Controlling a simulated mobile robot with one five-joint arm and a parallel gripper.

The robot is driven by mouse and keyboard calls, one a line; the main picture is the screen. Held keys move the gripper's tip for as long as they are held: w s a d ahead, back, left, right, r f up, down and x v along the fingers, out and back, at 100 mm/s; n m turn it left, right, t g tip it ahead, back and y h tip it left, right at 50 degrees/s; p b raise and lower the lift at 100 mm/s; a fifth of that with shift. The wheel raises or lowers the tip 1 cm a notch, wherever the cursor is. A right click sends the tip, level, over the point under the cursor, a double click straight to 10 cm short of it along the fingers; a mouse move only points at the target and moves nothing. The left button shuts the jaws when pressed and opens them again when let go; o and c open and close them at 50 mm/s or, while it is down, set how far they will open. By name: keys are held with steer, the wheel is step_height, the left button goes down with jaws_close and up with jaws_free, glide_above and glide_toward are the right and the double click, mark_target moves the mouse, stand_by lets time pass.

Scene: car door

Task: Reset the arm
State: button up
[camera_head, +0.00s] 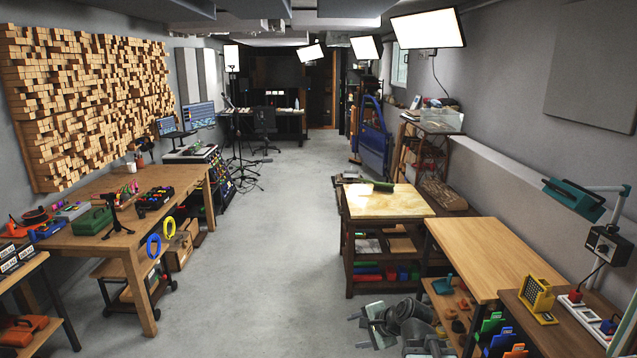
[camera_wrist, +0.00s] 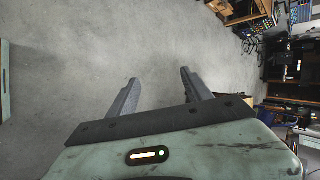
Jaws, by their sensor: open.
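My gripper (camera_head: 368,326) shows low in the head view, right of centre, with my folded arm beside it, close to the front of the wooden tables. In the wrist view its two dark fingers (camera_wrist: 158,80) stand apart with bare grey floor between them, so it is open and empty. The blue car door (camera_head: 373,138) stands upright far back on the right in the head view.
A wooden workbench (camera_head: 105,210) with tools runs along the left wall. A light-topped table (camera_head: 387,202) and a wooden table (camera_head: 490,252) stand on the right near my arm. The grey floor (camera_head: 265,250) between the two sides is clear.

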steer(key=s+a+f+n+g+h, duration=0.1)
steer(key=s+a+f+n+g, duration=0.1)
steer(key=s+a+f+n, duration=0.15)
steer(key=s+d+f+n+g+h, duration=0.3)
steer(key=s+d+n+g+h, duration=0.1)
steer(key=s+d+n, duration=0.4)
steer(key=shift+s+d+f+n+g, duration=0.15)
steer(key=shift+s+d+n+g, duration=0.2)
steer(key=shift+s+n, duration=0.4)
steer(key=shift+a, duration=0.2)
stand_by(0.7)
